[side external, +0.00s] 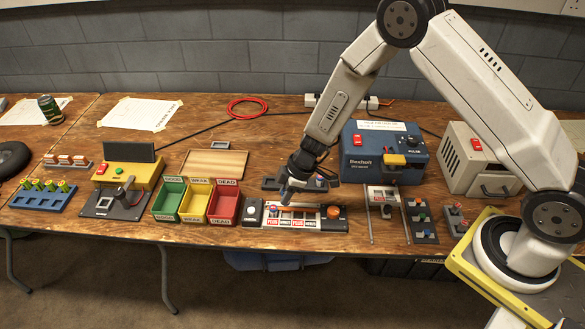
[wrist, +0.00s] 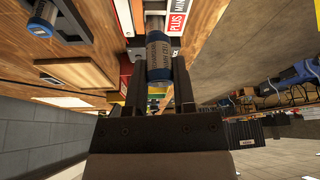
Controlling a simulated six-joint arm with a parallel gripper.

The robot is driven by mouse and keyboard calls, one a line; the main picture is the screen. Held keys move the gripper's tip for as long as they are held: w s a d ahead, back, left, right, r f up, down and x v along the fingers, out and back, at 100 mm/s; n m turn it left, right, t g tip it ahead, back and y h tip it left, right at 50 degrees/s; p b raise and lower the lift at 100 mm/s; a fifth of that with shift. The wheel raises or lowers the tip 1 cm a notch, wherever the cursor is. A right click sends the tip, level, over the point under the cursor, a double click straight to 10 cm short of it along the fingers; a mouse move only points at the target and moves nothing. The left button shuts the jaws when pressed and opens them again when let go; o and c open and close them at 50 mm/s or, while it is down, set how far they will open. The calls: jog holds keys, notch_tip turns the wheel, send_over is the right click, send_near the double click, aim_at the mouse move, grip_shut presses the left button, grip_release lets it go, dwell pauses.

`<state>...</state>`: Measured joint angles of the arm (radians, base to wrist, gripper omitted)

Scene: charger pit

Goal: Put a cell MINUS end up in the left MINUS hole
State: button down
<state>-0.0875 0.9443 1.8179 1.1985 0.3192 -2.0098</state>
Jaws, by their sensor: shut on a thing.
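My gripper (side external: 288,188) is over the left part of the grey charger (side external: 327,224). The charger carries red PLUS and white MINUS labels in turn. In the wrist view my gripper (wrist: 159,72) is shut on a blue-grey cell (wrist: 158,56). The held cell also shows small below the jaws in the side view (side external: 286,199). I cannot tell which of its ends is up, nor whether it touches the charger. The PLUS label (wrist: 177,20) shows beside the cell in the wrist view. The holes are too small or hidden to make out.
Green, yellow and red bins (side external: 195,201) stand left of the charger. An orange button (side external: 334,212) is on its right part. A blue machine (side external: 385,152) stands behind right. A rack with several cells (side external: 44,192) is far left. A wooden tray (side external: 214,171) lies behind the bins.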

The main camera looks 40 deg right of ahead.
aim_at(289, 203)
jog(key=shift+f, duration=2.85)
jog(key=shift+f, duration=0.4)
jog(key=shift+c, duration=1.8)
grip_release()
jog(key=shift+r, duration=0.2)
jog(key=shift+r, duration=3.3)
jog(key=shift+r, duration=0.15)
